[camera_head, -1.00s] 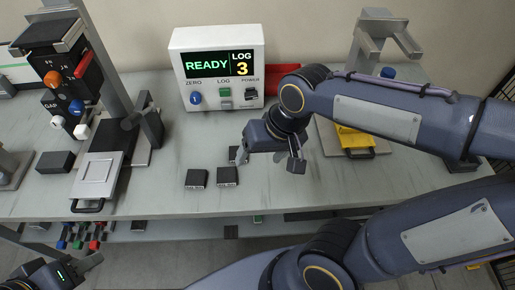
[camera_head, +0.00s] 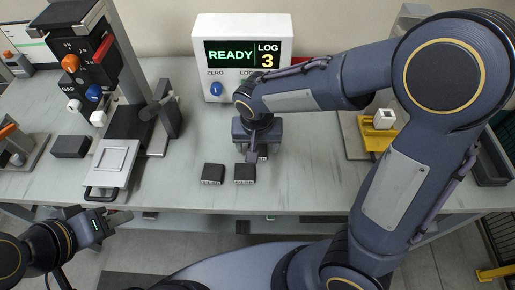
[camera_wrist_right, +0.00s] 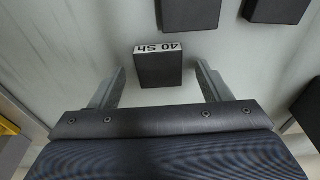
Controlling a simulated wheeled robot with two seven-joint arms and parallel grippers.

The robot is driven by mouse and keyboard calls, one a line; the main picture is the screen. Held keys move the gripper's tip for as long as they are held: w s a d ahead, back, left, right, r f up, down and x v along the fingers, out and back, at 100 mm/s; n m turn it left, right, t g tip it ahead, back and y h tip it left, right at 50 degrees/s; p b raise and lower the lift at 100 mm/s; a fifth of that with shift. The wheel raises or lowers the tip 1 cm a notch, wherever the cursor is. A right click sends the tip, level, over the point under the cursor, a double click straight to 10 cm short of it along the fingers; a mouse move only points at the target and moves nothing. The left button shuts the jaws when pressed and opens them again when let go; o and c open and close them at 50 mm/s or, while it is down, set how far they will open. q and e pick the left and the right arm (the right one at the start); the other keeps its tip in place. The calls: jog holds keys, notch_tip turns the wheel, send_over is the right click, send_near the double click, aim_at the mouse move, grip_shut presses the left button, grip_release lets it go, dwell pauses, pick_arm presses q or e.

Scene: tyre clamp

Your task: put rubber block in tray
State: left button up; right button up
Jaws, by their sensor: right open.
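A dark rubber block (camera_wrist_right: 159,68) marked "40 Sh" lies on the bench, between the fingertips of my right gripper (camera_wrist_right: 160,75) in the wrist view, with gaps on both sides. In the head view my right gripper (camera_head: 257,155) points down over this block (camera_head: 262,154), mostly hiding it. It is open and empty. Two more dark blocks, one at left (camera_head: 212,173) and one at right (camera_head: 245,173), lie nearer the bench's front edge. A pale tray with a handle (camera_head: 97,177) sits under the left press; a dark tray (camera_head: 493,169) is at the far right. My left gripper (camera_head: 115,219) is below the bench edge, jaw gap unclear.
The press (camera_head: 88,75) with knobs stands at left, and a dark box (camera_head: 70,146) beside it. The READY display (camera_head: 240,30) stands behind my right gripper. A yellow fixture (camera_head: 374,138) with a white piece sits at right, partly behind my arm. The bench's front strip is clear.

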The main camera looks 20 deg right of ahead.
jog(key=shift+f, duration=0.4)
jog(key=shift+c, duration=0.3)
jog(key=c, duration=1.1)
